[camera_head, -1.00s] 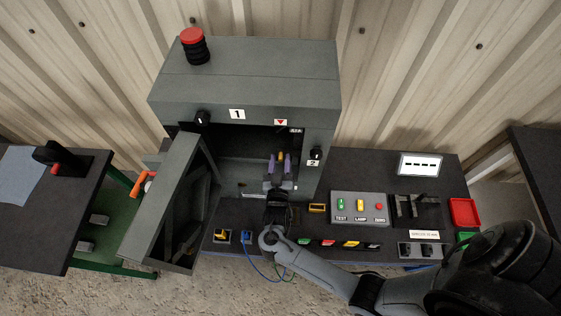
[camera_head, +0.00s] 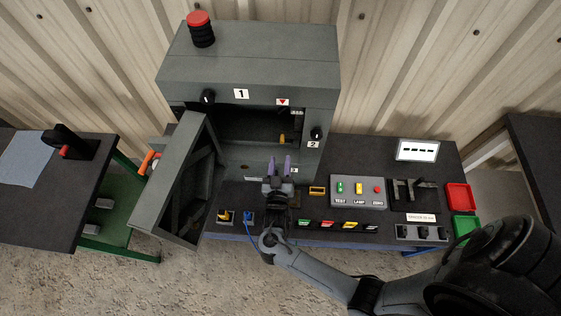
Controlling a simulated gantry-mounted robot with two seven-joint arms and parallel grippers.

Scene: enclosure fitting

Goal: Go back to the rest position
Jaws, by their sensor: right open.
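My right gripper (camera_head: 278,168) has two purple fingers, spread apart with nothing between them. It is just in front of the opening of the grey enclosure (camera_head: 250,75), and its arm comes in from the lower right. The enclosure's door (camera_head: 170,185) stands open to the left. A small orange-yellow part (camera_head: 282,138) shows inside the enclosure, beyond my fingers and apart from them. My left gripper is not in view.
A panel with buttons (camera_head: 358,190) and a red tray (camera_head: 460,197) with a green tray (camera_head: 466,227) are on the bench at right. A red-topped beacon (camera_head: 200,28) stands on the enclosure. A dark table (camera_head: 60,200) is at left.

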